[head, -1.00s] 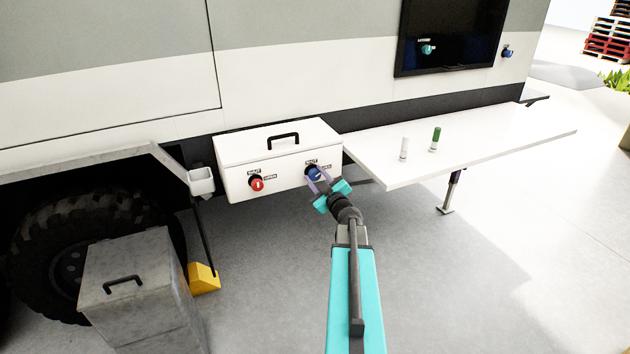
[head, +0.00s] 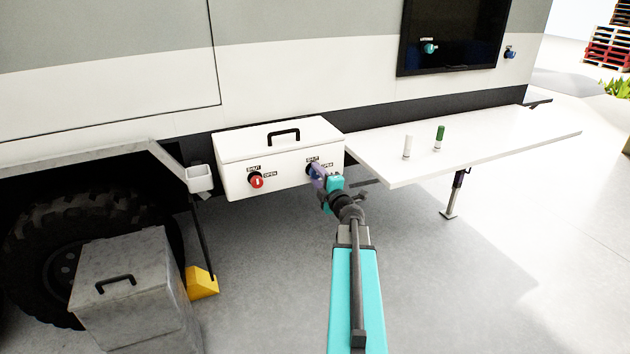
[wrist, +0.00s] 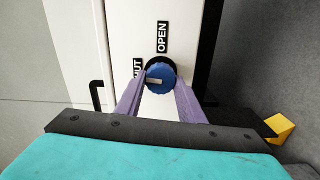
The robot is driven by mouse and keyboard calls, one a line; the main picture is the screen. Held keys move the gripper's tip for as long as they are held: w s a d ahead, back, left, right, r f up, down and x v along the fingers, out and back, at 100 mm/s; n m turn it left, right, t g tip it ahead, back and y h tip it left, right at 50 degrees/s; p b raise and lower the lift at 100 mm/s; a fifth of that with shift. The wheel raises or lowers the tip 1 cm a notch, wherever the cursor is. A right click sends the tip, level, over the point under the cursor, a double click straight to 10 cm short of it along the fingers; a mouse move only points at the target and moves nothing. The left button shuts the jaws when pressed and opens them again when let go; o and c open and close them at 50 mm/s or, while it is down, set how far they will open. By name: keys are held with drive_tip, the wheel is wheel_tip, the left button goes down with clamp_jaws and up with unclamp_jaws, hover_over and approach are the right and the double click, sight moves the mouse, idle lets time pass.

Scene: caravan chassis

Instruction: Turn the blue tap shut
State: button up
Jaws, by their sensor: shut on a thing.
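The blue tap (wrist: 163,72) is a round knob with a ribbed rim on the front of a white box (head: 235,183). In the wrist view the purple fingers of my gripper (wrist: 160,80) are shut on it, one on each side. A pale mark on the knob lies level, on the side of the partly hidden SHUT label (wrist: 138,72). The OPEN label (wrist: 162,38) is above the knob in that view. In the head view my gripper (head: 316,174) is rolled and hides most of the tap.
A red tap (head: 256,181) is left on the same box. A white shelf (head: 480,145) with a white bottle (head: 407,147) and a green-topped one (head: 438,138) stands to the right. A grey bin (head: 130,290) and a yellow chock (head: 203,281) are at the lower left.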

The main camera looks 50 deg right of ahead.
drive_tip(key=shift+w+a+n, duration=0.15)
drive_tip(key=shift+n, duration=0.45)
drive_tip(key=shift+r, duration=0.1)
drive_tip(key=o, duration=1)
drive_tip(key=shift+o, duration=0.2)
drive_tip(key=shift+b, duration=0.3)
